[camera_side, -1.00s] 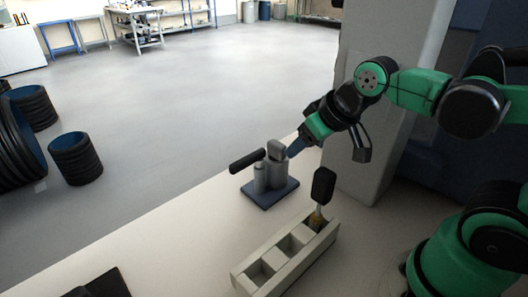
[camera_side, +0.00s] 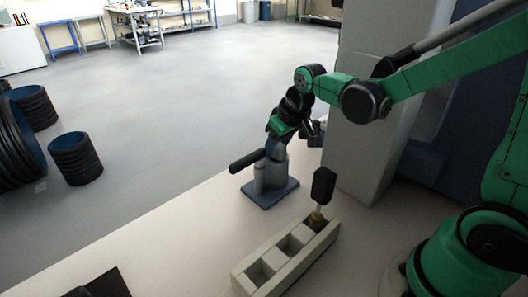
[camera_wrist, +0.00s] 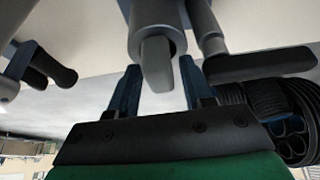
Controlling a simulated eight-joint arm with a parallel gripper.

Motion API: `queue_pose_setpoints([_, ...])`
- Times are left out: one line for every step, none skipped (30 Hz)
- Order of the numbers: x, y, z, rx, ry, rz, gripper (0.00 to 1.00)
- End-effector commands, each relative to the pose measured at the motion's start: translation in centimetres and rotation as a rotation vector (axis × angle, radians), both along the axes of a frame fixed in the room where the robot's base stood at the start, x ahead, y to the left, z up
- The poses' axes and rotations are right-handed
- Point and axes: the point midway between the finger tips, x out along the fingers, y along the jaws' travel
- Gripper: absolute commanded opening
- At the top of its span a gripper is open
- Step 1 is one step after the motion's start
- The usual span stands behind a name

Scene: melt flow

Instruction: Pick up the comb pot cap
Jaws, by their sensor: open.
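The comb pot (camera_side: 277,172) is a grey cylinder on a blue base plate (camera_side: 266,200), joined to a thinner cylinder with a black handle (camera_side: 247,161). I take its cap to be the grey upright tab (camera_wrist: 157,65) on the cylinder's end in the wrist view. My gripper (camera_side: 272,153) is at the pot's top in the side view and hides the cap there. In the wrist view my gripper (camera_wrist: 160,82) is open, with one blue finger on each side of the tab. Gaps show on both sides; it does not look gripped.
A pale rack (camera_side: 303,268) with square sockets stands in front, holding a black-handled tool (camera_side: 323,186). A grey column (camera_side: 367,130) rises behind. The black handle lies close beside my right finger in the wrist view. Bench left of the rack is mostly clear.

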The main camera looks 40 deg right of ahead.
Motion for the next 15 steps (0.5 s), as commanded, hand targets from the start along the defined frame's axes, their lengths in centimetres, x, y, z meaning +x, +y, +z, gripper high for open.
queue_pose_setpoints([0.13, 0.01, -0.26, 0.0, 0.0, 0.0, 0.45])
queue_pose_setpoints([0.14, 0.01, -0.37, 0.0, 0.0, 0.0, 0.45])
queue_pose_setpoints([0.18, 0.01, -0.48, 0.0, 0.0, 0.0, 0.45])
queue_pose_setpoints([0.19, 0.01, -0.53, 0.0, 0.0, 0.0, 0.45])
queue_pose_setpoints([0.2, 0.01, -0.56, 0.0, 0.0, 0.0, 0.45])
queue_pose_setpoints([0.2, 0.01, -0.57, 0.0, 0.0, 0.0, 0.45])
queue_pose_setpoints([0.2, 0.01, -0.57, 0.0, 0.0, 0.0, 0.45])
queue_pose_setpoints([0.2, 0.01, -0.57, 0.0, 0.0, 0.0, 0.45])
queue_pose_setpoints([0.2, 0.01, -0.56, 0.0, 0.0, 0.0, 0.45])
queue_pose_setpoints([0.2, 0.01, -0.56, 0.0, 0.0, 0.0, 0.45])
queue_pose_setpoints([0.19, 0.01, -0.55, 0.0, 0.0, 0.0, 0.45])
queue_pose_setpoints([0.19, 0.01, -0.55, 0.0, 0.0, 0.0, 0.33])
queue_pose_setpoints([0.19, 0.01, -0.55, 0.0, 0.0, 0.0, 0.25])
queue_pose_setpoints([0.19, 0.01, -0.55, 0.0, 0.0, 0.0, 0.16])
queue_pose_setpoints([0.19, 0.01, -0.54, 0.0, 0.0, 0.0, 0.05])
